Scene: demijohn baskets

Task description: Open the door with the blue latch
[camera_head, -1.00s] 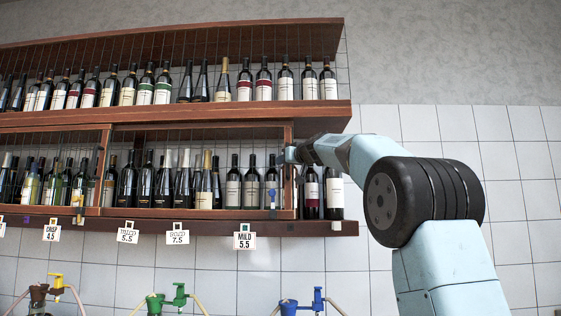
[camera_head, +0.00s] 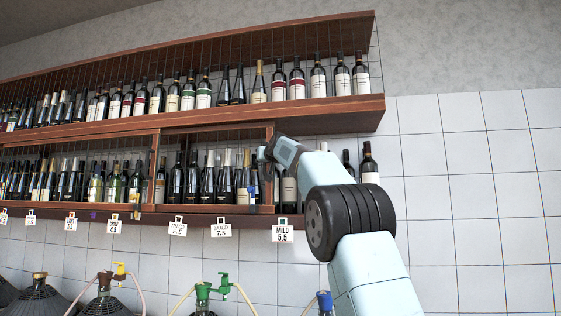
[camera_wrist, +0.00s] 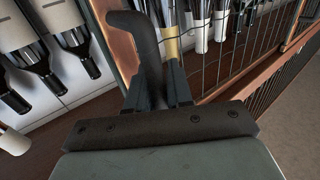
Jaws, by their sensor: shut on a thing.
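A wooden-framed wire-mesh door (camera_head: 268,165) stands on the lower shelf level, its right upright beside my gripper. A small blue latch (camera_head: 251,190) shows low near that upright. My gripper (camera_head: 263,153) is at the upright, at about mid height of the door. In the wrist view my gripper (camera_wrist: 158,88) is shut on a dark curved handle (camera_wrist: 147,38) next to the wooden upright (camera_wrist: 118,42). The mesh shows to the right there. The arm hides part of the shelf right of the door.
Wine bottles (camera_head: 369,165) stand uncovered at the right end of the lower shelf, close to my arm. Another mesh door with a yellow latch (camera_head: 137,213) is at left. Price tags (camera_head: 283,234) hang below. Demijohns with coloured taps (camera_head: 203,292) stand underneath.

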